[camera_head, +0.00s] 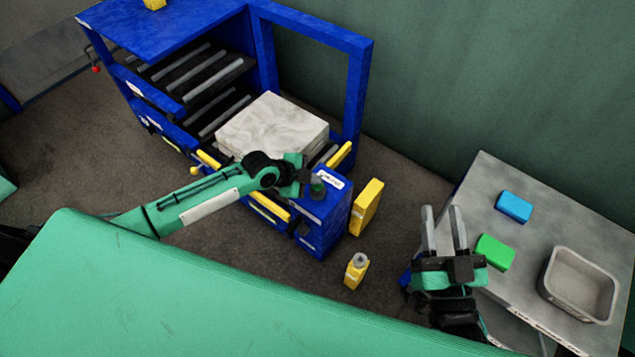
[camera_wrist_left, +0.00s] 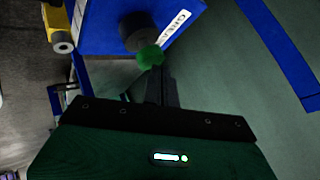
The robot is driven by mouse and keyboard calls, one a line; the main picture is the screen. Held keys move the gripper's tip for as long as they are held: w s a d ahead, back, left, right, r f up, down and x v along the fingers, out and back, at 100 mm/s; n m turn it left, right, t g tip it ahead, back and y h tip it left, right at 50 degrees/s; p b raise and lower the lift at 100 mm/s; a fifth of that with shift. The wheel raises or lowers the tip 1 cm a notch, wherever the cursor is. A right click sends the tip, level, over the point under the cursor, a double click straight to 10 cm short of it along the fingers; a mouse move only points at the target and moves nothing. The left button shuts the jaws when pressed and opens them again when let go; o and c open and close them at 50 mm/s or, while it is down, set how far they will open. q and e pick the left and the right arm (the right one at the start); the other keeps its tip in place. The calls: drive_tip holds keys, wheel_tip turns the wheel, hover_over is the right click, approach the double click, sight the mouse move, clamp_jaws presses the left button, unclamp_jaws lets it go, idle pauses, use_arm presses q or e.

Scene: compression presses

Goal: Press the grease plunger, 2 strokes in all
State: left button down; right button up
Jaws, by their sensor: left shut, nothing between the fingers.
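The grease plunger (camera_head: 317,187) has a green top and a dark collar and stands on the blue corner block of the press, beside a white label. In the left wrist view the green knob (camera_wrist_left: 150,57) is just beyond my shut, empty fingers, partly overlapped by their tips. My left gripper (camera_head: 304,181) is right beside the plunger in the head view; I cannot tell whether it touches. It also shows in the left wrist view (camera_wrist_left: 160,82). My right gripper (camera_head: 443,214) is open and empty, with its two grey fingers apart, near the side table.
The blue press frame (camera_head: 362,95) holds a pale marbled block (camera_head: 272,125). A yellow box (camera_head: 367,207) and a yellow bottle (camera_head: 356,270) stand to its right. The grey table (camera_head: 485,178) carries a blue block (camera_head: 514,206), a green block (camera_head: 495,252) and a metal tray (camera_head: 552,279).

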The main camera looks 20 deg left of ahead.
use_arm(q)
drive_tip(key=shift+f+b, duration=0.4)
drive_tip(key=shift+f, duration=0.3)
idle(0.4)
drive_tip(key=shift+r, duration=0.1)
drive_tip(key=shift+r+p, duration=1.25)
wheel_tip(320, 180, up, 5)
drive_tip(key=p, duration=0.4)
drive_tip(key=shift+p, duration=0.35)
